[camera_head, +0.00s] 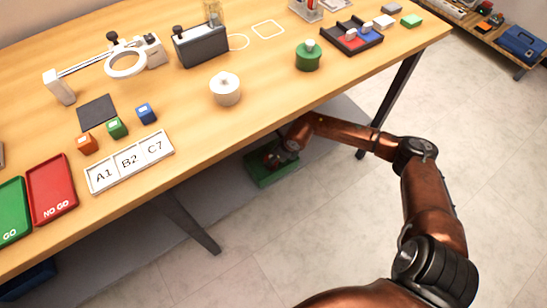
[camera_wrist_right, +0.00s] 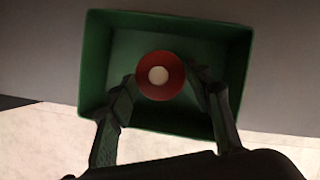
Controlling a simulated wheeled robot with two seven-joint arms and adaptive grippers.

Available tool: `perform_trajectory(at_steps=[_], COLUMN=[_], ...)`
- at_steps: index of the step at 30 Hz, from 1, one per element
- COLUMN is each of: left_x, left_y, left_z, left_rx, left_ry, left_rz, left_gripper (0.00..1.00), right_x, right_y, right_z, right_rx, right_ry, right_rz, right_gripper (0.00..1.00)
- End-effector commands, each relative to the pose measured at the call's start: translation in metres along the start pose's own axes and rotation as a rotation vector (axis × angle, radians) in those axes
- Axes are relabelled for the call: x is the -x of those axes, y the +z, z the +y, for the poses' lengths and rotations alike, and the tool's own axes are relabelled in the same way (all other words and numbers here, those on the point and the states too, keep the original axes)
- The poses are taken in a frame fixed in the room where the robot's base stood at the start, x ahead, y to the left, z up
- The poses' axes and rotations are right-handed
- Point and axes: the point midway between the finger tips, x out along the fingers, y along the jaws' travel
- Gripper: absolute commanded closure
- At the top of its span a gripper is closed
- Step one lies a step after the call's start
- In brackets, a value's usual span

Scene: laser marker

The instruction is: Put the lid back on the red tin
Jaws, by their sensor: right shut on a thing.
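My right gripper (camera_head: 272,154) is low beneath the table's front edge, at a green open box (camera_head: 262,176). In the right wrist view its fingers (camera_wrist_right: 161,85) are shut on a round red piece (camera_wrist_right: 148,88) with a pale round centre (camera_wrist_right: 158,75). The piece is over or inside the green box (camera_wrist_right: 98,60); I cannot tell its height there. Whether it is the lid alone or the red tin is not clear. No other red tin shows. My left gripper is out of view.
On the table (camera_head: 200,130) stand a white knobbed tin (camera_head: 225,90) and a green tin (camera_head: 308,58). A magnifier (camera_head: 125,63), a dark box (camera_head: 201,47), coloured cubes, a label plate (camera_head: 130,162) and a red tray (camera_head: 52,190) also stand there. The front right tabletop is clear.

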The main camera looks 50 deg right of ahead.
Motion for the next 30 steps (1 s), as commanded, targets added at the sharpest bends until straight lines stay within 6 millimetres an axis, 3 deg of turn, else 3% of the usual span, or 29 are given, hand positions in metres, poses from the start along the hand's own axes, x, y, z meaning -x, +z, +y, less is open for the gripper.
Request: perform_trajectory(at_steps=[5, 6, 14, 20, 27, 30], left_x=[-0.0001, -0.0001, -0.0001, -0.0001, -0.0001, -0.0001], left_y=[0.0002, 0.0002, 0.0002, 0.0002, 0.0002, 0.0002], left_z=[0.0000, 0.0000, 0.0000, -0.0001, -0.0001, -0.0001], left_rx=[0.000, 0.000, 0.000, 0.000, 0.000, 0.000], left_ry=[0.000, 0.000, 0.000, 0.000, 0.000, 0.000], left_rz=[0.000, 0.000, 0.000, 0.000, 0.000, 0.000], left_gripper=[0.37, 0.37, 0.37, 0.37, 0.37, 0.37], right_x=[-0.0002, -0.0002, -0.0002, -0.0002, -0.0002, -0.0002], right_y=[-0.0001, -0.0001, -0.0001, -0.0002, -0.0002, -0.0002], right_z=[0.0002, 0.0002, 0.0002, 0.0001, 0.0001, 0.0001], right_rx=[0.000, 0.000, 0.000, 0.000, 0.000, 0.000], right_ry=[0.000, 0.000, 0.000, 0.000, 0.000, 0.000], right_rz=[0.000, 0.000, 0.000, 0.000, 0.000, 0.000], right_gripper=[0.68, 0.53, 0.35, 0.34, 0.18, 0.17])
